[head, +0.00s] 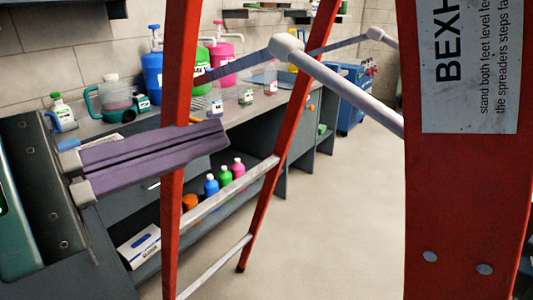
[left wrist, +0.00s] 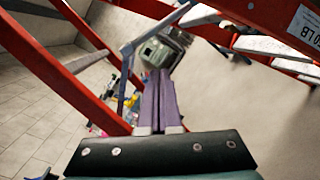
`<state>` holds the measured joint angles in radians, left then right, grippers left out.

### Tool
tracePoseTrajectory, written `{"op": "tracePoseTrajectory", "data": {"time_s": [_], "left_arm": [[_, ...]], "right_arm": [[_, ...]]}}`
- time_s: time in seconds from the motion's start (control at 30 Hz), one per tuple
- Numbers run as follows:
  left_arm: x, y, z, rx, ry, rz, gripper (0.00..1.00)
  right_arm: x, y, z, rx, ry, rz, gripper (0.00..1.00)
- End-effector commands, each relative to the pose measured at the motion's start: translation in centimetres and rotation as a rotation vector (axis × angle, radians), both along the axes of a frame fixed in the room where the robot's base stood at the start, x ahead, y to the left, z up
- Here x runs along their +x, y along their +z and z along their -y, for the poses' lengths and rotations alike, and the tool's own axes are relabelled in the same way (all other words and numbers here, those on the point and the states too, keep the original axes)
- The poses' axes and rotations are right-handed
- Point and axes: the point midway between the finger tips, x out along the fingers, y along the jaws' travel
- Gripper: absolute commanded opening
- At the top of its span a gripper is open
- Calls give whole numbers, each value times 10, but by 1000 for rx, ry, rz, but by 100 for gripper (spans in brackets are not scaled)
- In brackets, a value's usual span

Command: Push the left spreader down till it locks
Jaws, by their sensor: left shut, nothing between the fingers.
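The red ladder (head: 175,215) stands open in front of me, and it also fills much of the left wrist view (left wrist: 55,62). The left spreader (head: 345,87) has two grey bars meeting at a pale hinge (head: 286,45). The hinge is raised, so the bars form an upward peak. The far spreader's hinge (head: 375,33) is at the back right. My left gripper (head: 226,137) has purple fingers shut together, with nothing held. In the head view its tips are left of and lower than the near hinge, apart from it. My right gripper is not in view.
A workbench (head: 120,127) runs along the wall behind the ladder, holding a blue container (head: 152,72), a pink container (head: 222,58) and several bottles. A lower shelf holds small bottles (head: 225,176). A labelled red rail (head: 465,190) blocks the right side. The floor (head: 340,220) is clear.

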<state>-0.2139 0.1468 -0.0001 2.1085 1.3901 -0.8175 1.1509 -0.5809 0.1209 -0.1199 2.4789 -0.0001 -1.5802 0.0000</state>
Motion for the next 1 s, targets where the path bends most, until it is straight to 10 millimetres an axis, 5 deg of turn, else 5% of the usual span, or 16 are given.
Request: {"op": "tracePoseTrajectory", "data": {"time_s": [0.03, 0.27, 0.73, 1.0], "left_arm": [[8, -29, -5, -102, 18, -30, 0], [29, -38, -26, -434, 59, -141, 0], [33, -33, -29, -497, 63, -164, 0], [57, -22, -8, -499, 62, -161, 0]], "right_arm": [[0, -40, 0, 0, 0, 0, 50], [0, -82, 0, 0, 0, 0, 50], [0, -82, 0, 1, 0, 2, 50], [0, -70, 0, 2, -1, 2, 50]]}}
